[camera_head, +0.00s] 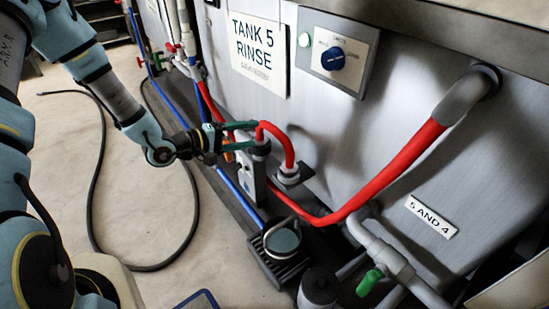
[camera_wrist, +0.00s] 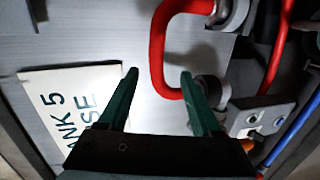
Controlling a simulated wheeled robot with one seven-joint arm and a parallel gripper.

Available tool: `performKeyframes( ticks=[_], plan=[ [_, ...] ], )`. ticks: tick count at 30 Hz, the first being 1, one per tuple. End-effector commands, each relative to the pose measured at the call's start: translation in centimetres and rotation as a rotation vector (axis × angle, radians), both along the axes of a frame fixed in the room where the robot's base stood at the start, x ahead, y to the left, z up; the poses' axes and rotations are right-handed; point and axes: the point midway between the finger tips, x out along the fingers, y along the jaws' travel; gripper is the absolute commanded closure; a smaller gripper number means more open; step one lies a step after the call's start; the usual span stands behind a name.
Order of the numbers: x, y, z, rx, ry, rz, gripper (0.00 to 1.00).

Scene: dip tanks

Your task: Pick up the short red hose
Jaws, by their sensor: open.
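The short red hose (camera_head: 289,150) is a small arch between two grey fittings beside the tank front. It shows in the wrist view as a red bend (camera_wrist: 157,50) at top centre, joining fittings at the right. My gripper (camera_head: 253,136) is open, with its green fingers pointing at the left side of the arch. In the wrist view, part of the bend appears between the two fingertips (camera_wrist: 159,74). The right finger partly covers the hose's lower end near its fitting. I cannot tell whether either finger touches the hose.
A long, thicker red hose (camera_head: 402,160) runs from the tank's elbow behind the short one. A pump-like unit (camera_head: 283,241), a green-handled valve (camera_head: 370,281) and blue pipes (camera_head: 240,198) stand low nearby. The tank wall with the "TANK 5 RINSE" sign (camera_head: 258,55) is close. A black cable lies on open floor.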

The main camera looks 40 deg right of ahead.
Motion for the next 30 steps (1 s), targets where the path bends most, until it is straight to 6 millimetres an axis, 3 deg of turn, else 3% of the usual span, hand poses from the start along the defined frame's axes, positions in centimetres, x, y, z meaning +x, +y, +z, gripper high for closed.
performKeyframes(
  ticks=[10,17,25,30],
  plan=[
    [-1.4,-4.7,-0.8,-0.034,0.036,-0.017,0.34],
    [-1.6,-6.3,-1.0,-0.033,0.036,-0.014,0.34],
    [-2.1,-10.0,-1.7,-0.032,0.034,-0.016,0.34],
    [-2.1,-11.0,-1.8,-0.031,0.035,-0.013,0.34]
  ],
)
